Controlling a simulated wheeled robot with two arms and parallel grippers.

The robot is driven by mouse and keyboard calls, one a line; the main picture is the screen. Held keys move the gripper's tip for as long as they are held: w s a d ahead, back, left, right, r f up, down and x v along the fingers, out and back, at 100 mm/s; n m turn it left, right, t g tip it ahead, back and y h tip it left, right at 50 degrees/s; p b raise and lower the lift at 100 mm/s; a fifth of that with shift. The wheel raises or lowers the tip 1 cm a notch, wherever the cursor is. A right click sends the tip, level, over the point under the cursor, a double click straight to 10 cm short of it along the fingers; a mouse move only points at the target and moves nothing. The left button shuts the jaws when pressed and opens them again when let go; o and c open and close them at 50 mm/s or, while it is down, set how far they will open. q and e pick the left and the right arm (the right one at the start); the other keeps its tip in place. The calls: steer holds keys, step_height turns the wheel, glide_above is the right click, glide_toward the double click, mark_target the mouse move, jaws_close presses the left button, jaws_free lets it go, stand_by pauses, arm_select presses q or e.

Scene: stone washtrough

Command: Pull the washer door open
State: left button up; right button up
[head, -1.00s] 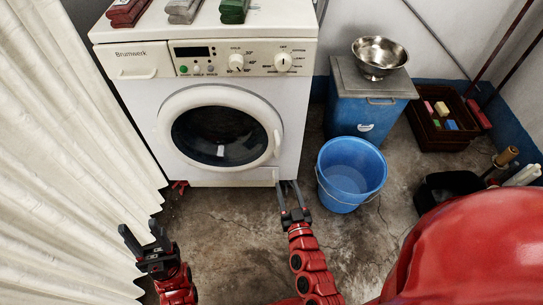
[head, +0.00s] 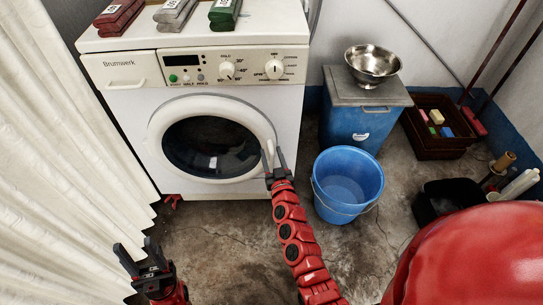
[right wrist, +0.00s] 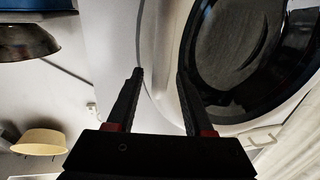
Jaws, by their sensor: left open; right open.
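The washer (head: 250,112) is white, with a round door (head: 157,140) that has a white ring and dark glass. The door looks closed. Its handle lies on the right side of the ring, partly hidden by my right gripper (head: 273,153). That gripper is open at the ring's right edge. In the right wrist view its fingers (right wrist: 160,74) reach toward the door ring (right wrist: 172,55), one finger on each side of the ring's outer edge. I cannot tell whether they touch it. My left gripper (head: 135,249) is open and empty, low over the floor near the curtain.
A white curtain (head: 75,180) hangs at the left. A blue bucket (head: 347,180) stands right of the washer, before a blue bin (head: 355,127) with a steel bowl (head: 373,64). A brown crate (head: 437,135) stands further right.

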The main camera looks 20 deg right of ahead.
jaws_close()
stand_by(0.3)
stand_by(1.2)
